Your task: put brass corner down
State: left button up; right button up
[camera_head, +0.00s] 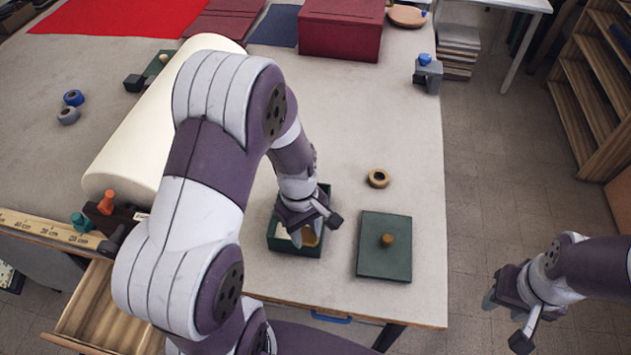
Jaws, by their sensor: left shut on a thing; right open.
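My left gripper (309,228) is over the open dark green box (285,243), pointing down into it. It is shut on a small gold-coloured piece, which looks like the brass corner (311,238). The piece is partly hidden by the fingers, and I cannot tell whether it touches the bottom of the box. My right gripper (510,315) is open and empty, off the table's right side above the floor.
A green lid (383,262) with a brass knob lies right of the box. A tape ring (378,178) lies behind it. A cream roll (150,130) lies left. A clamp (427,72) sits at the right edge. An open drawer (95,310) juts out front left.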

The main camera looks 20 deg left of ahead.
pick_arm(q)
jog(key=w+a+f, duration=0.2)
jog(key=w+a+f+p, duration=0.1)
jog(key=w+a+f, duration=0.1)
jog(key=w, duration=0.1)
jog(key=w+a+f+p, duration=0.1)
jog(key=w+a+f, duration=0.1)
jog(key=w, duration=0.1)
jog(key=shift+w+a+f, duration=0.1)
jog(key=shift+a, duration=0.05)
notch_tip(320, 180, down, 3)
jog(key=shift+f+p, duration=0.15)
jog(key=shift+p, duration=0.9)
jog(key=shift+f, duration=0.45)
pick_arm(e)
jog(key=r, duration=0.3)
jog(key=s+r, duration=0.1)
jog(key=shift+d+r, duration=0.25)
jog(key=shift+r, duration=0.05)
pick_arm(q)
jog(key=shift+w+f, duration=0.1)
jog(key=shift+f, duration=0.05)
pick_arm(e)
jog(key=shift+f, duration=0.1)
pick_arm(q)
jog(key=o, duration=0.6)
jog(key=shift+a, duration=0.1)
jog(key=o, duration=0.4)
